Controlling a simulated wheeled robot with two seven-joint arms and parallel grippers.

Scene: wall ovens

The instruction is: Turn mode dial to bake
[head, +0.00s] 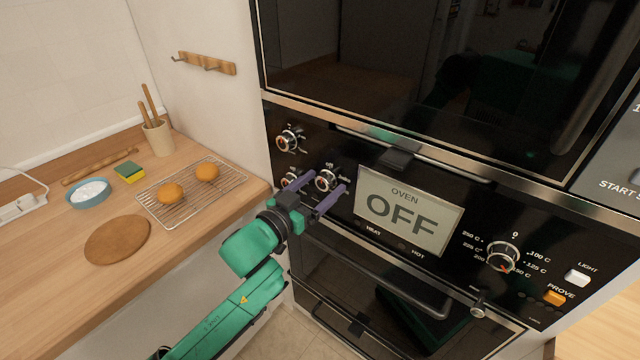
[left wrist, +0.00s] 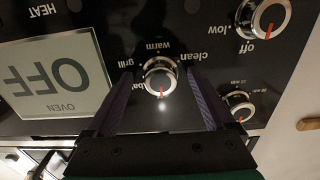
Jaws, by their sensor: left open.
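The mode dial (head: 325,181) is a round silver-rimmed knob on the black oven panel, left of the display. In the left wrist view the dial (left wrist: 160,78) appears upside down, with "warm", "grill", "clean" and a partly hidden "bake" label around it. Its red mark points down in that view, toward my gripper's palm. My left gripper (head: 327,183) is open, with its two purple fingers on either side of the dial; I cannot tell whether they touch it. The oven display (head: 408,212) reads OFF. My right gripper is not in view.
A temperature knob (head: 503,256) is at the right. A counter (head: 50,250) at the left holds a cooling rack (head: 225,185) with two buns.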

